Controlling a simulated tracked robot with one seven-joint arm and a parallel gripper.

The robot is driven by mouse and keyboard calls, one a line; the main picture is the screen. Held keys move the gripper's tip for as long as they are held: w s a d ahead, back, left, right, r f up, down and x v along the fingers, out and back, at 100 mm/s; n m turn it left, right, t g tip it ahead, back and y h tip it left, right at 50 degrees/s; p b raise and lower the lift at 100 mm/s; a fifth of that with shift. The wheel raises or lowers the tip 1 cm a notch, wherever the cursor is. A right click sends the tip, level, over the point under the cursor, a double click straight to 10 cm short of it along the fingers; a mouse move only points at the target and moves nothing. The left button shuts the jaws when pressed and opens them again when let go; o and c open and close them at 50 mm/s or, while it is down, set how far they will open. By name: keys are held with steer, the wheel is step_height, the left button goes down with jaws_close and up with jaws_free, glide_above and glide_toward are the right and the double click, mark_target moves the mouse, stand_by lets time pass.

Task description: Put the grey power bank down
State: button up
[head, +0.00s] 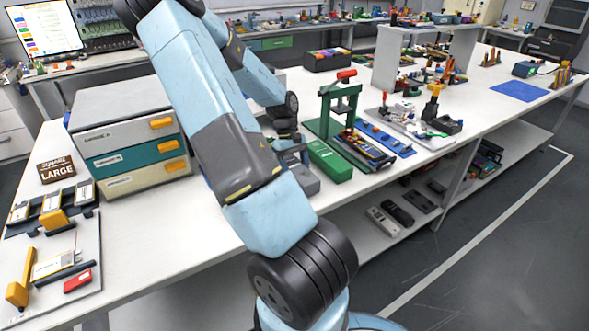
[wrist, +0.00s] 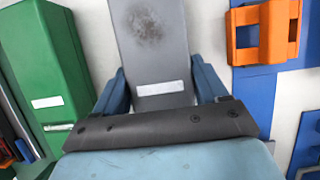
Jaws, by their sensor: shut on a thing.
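The grey power bank (wrist: 155,50) is a long, flat grey block with a dark smudge and a white label, seen from above in the wrist view. My gripper (wrist: 160,88) has its blue fingers against both sides of it, shut on it. In the head view my gripper (head: 290,148) is partly hidden by my arm, over the white bench just left of a green box. A grey shape there (head: 308,181) looks like the power bank. I cannot tell whether its underside touches the bench.
The green box (wrist: 45,70) lies close beside the power bank; it also shows in the head view (head: 330,160). An orange holder (wrist: 262,32) on a blue plate stands on the other side. A green press (head: 340,105) stands behind. The bench's front edge is near.

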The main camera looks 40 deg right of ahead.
steer(key=o, duration=1.5)
steer(key=shift+f, duration=0.1)
steer(key=shift+c, duration=0.2)
steer(key=v, duration=1.1)
steer(key=shift+w+d+r, duration=0.1)
steer(key=shift+w+r, duration=0.05)
steer(key=shift+r, duration=0.15)
steer(key=s+a+r+n+t, duration=0.1)
steer(key=a+r+t, duration=0.1)
steer(key=a+r, duration=0.6)
steer(key=s+a+r+t, duration=0.1)
steer(key=a+r+t, duration=0.2)
steer(key=a+r, duration=0.55)
steer(key=s+a+r+t, duration=0.2)
steer(key=s+a+r, duration=0.1)
steer(key=s+a, duration=0.3)
steer(key=s+a+r+n+t+h, duration=0.1)
steer(key=s+a+r+t, duration=0.1)
steer(key=s+a, duration=0.5)
steer(key=a+r, duration=0.1)
steer(key=a, duration=0.2)
steer(key=shift+n+t, duration=0.3)
steer(key=shift+t, duration=0.1)
